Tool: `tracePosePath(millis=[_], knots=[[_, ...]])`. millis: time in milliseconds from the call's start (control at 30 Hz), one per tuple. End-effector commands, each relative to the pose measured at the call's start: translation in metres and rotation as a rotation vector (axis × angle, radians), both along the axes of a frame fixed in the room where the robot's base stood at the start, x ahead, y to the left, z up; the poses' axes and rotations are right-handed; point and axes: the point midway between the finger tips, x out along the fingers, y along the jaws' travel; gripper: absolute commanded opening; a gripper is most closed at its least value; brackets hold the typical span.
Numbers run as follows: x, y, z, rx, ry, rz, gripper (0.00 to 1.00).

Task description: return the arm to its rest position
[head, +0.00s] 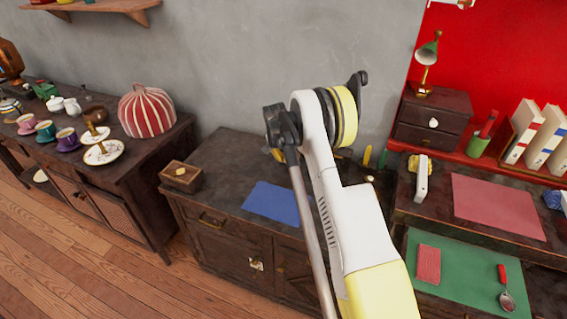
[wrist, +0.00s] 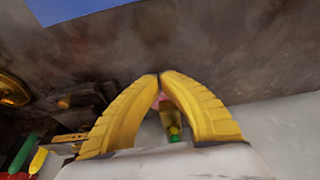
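My arm, white and yellow with dark joints, rises from the bottom right of the head view and is raised in front of the middle cabinet and the grey wall. My gripper (wrist: 159,76) has two ribbed yellow fingers in the wrist view. Their tips meet, so it is shut, with nothing seen pinched between the tips. A small pink, yellow and green shape (wrist: 172,122) shows through the gap below the tips; I cannot tell what it is. In the head view the fingers are mostly hidden behind the arm.
A dark middle cabinet (head: 225,160) bears a blue mat (head: 270,202) and a small wooden box (head: 181,177). A left sideboard (head: 150,150) holds cups and a striped red dome (head: 147,110). At right are a small drawer chest (head: 432,117), a lamp (head: 427,58) and books (head: 545,135).

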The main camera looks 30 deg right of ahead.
Motion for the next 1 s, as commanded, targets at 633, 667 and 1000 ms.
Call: tracePosePath(millis=[633,667,1000], knots=[[-0.011,0.016,0.078,-0.003,-0.014,0.049,0.00],[-0.014,0.021,0.091,-0.004,-0.019,0.065,0.00],[-0.096,0.109,0.245,-0.030,-0.098,0.335,0.00]])
